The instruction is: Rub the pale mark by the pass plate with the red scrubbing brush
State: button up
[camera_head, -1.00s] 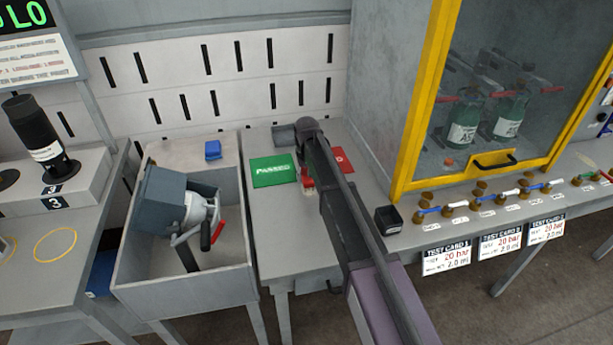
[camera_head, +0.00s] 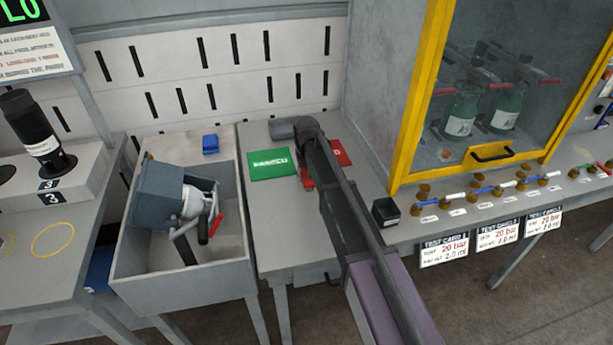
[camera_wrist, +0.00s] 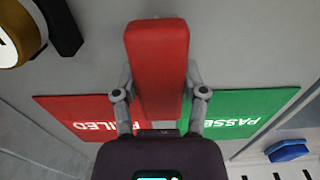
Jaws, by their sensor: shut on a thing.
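My gripper (camera_wrist: 160,98) is shut on the red scrubbing brush (camera_wrist: 158,58), one finger on each side of its block. In the head view the brush (camera_head: 307,184) shows as a small red piece beside my arm, low over or on the grey bench; I cannot tell whether it touches. The green pass plate (camera_head: 272,165) lies flat just left of the brush. In the wrist view the pass plate (camera_wrist: 245,112) is at the right, partly behind my gripper. I cannot make out the pale mark in either view.
The red fail plate (camera_head: 341,153) lies behind my arm. A small black box (camera_head: 386,212) sits to the right, before the yellow-framed cabinet (camera_head: 408,135). A grey bin (camera_head: 150,262) holding a vessel stands left, with a blue block (camera_head: 210,144) behind it. The bench's front left is clear.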

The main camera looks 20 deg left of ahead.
aim_at(309, 181)
jog(key=shift+s, duration=0.15)
jog(key=shift+s+d, duration=0.45)
jog(key=shift+s, duration=0.3)
jog(key=shift+s+d, duration=0.45)
jog(key=shift+s, duration=0.25)
jog(key=shift+r, duration=0.15)
notch_tip(309, 181, up, 6)
jog(key=p, duration=0.6)
jog(key=shift+p, duration=0.3)
jog(key=shift+r+p, duration=1.35)
jog(key=shift+r, duration=0.1)
jog(key=shift+a, duration=0.1)
